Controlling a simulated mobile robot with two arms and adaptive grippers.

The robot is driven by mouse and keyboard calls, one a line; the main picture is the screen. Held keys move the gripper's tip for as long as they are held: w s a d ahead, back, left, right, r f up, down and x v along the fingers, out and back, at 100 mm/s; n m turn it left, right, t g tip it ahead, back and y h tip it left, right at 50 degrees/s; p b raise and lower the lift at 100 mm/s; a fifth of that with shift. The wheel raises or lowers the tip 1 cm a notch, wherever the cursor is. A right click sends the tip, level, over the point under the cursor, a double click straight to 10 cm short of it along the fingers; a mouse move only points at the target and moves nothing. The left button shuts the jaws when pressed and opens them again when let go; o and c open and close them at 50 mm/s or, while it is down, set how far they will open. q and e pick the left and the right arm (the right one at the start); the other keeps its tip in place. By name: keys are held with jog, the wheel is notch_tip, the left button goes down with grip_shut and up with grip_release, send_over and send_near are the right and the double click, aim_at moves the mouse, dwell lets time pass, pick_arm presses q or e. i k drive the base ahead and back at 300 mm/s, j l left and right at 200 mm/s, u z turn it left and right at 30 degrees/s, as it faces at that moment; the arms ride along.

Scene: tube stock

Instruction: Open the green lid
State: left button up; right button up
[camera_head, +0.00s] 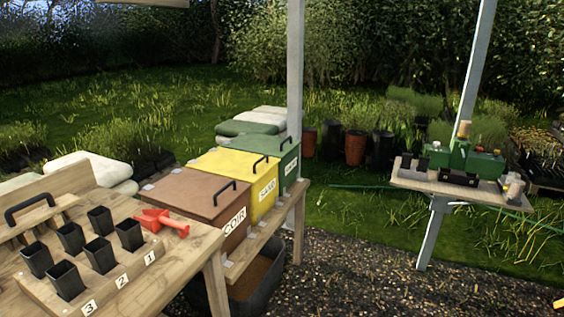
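The green lid (254,146) is on the farthest of three boxes in a row on a wooden bench. It lies flat and looks closed. A dark handle (287,142) stands at its right front edge. The green box's front (289,171) carries a white label too small to read. The yellow lid (225,164) stands next to it on the near side and hides part of the green box. Neither of my grippers shows in this view.
The brown COIR box (190,195) is nearest in the row. A white post (295,80) rises beside the green box. A wooden table (200,250) holds black pots (70,237) and a red tool (160,221). Gravel ground (370,270) right of the bench is open.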

aim_at(276, 147)
jog(key=i+l+u, duration=0.1)
jog(key=i+u, duration=0.15)
jog(key=i, duration=0.2)
jog(key=i+l+u, duration=0.15)
jog(key=i+u, duration=0.15)
jog(key=i, duration=0.15)
jog(key=i+l+u, duration=0.15)
jog(key=l+u, duration=0.25)
jog(key=i+l+u, duration=0.15)
jog(key=u, duration=0.25)
jog(key=l+u, duration=0.4)
